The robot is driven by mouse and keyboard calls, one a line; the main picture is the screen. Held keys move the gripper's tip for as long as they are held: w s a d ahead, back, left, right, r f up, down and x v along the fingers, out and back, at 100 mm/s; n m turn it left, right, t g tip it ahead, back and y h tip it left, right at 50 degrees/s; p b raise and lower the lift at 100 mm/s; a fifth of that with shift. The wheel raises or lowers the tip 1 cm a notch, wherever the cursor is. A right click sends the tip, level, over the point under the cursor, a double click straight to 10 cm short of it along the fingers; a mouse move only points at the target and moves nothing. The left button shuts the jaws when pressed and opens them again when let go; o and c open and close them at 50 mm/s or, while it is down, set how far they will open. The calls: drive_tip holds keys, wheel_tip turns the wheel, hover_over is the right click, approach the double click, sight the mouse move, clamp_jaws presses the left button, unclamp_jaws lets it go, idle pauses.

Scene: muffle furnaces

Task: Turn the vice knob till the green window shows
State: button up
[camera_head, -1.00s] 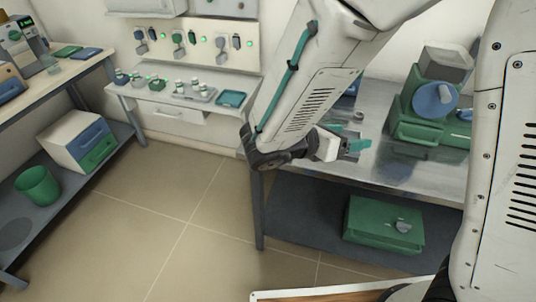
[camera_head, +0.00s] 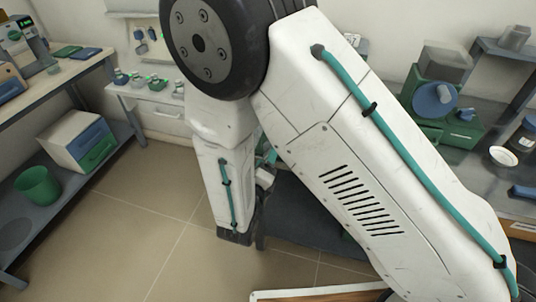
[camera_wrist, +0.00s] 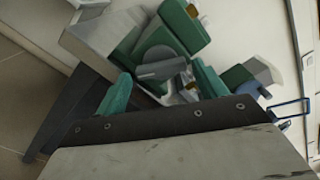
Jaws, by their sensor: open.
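In the wrist view a green device, seemingly the vice (camera_wrist: 187,25), stands on a pale grey bench top. A grey round knob with a raised bar (camera_wrist: 162,68) is on its near side. My gripper (camera_wrist: 163,86) is open, with one teal finger to the left of the knob and the other to the right. The knob shows between the fingers; whether they touch it I cannot tell. No green window can be made out. In the head view my arm hides the vice and most of the gripper.
In the head view a green machine with a blue disc (camera_head: 433,99) stands on the right bench, beside a white dish (camera_head: 503,157). A left bench (camera_head: 88,62) holds instruments above a green bin (camera_head: 38,185). The tiled floor between is clear.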

drive_tip(key=shift+x, duration=1.15)
drive_tip(key=shift+c, duration=0.3)
drive_tip(key=c, duration=0.6)
drive_tip(key=shift+c, duration=0.2)
drive_tip(key=shift+m, duration=0.3)
